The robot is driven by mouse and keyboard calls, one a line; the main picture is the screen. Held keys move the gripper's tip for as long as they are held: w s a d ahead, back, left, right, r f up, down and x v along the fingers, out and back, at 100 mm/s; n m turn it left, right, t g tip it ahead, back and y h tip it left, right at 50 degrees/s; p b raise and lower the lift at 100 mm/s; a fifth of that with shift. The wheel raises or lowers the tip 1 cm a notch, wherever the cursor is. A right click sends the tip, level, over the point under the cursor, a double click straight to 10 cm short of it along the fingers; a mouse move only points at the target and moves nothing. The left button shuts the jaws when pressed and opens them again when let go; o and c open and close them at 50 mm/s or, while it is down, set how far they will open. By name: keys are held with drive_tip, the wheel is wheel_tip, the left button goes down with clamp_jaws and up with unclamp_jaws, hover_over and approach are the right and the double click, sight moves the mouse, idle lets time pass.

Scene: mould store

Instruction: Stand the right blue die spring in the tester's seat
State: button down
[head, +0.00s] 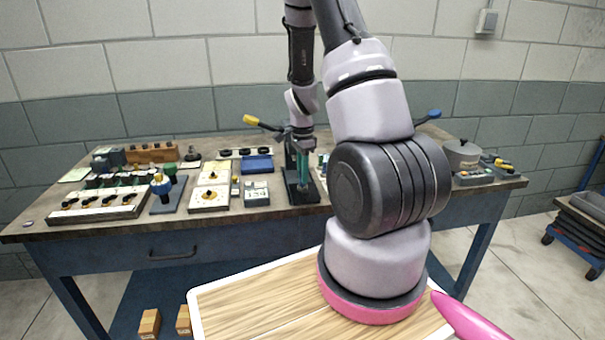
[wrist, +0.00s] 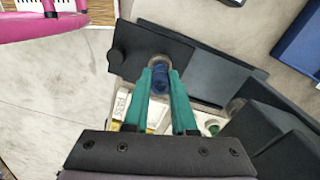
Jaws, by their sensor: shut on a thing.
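My gripper (wrist: 161,76) has teal fingers, shut on a blue die spring (wrist: 160,80) in the wrist view. The spring is seen nearly end-on between the fingertips, over the tester's dark base plate (wrist: 140,45). A pale rounded rim shows just beyond it; I cannot tell whether the spring is inside the seat or above it. In the head view my gripper (head: 304,157) points down at the dark tester (head: 290,160), over its base (head: 311,196). The spring is too small to make out there.
Left of the tester on the bench (head: 225,222) are a blue box (head: 257,163), a grey device (head: 256,193), white-faced gauge plates (head: 210,197) and a rack of dark parts (head: 98,205).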

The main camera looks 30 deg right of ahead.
drive_tip(key=shift+f, duration=0.65)
drive_tip(key=shift+c, duration=1.3)
unclamp_jaws()
drive_tip(key=shift+r, duration=3.75)
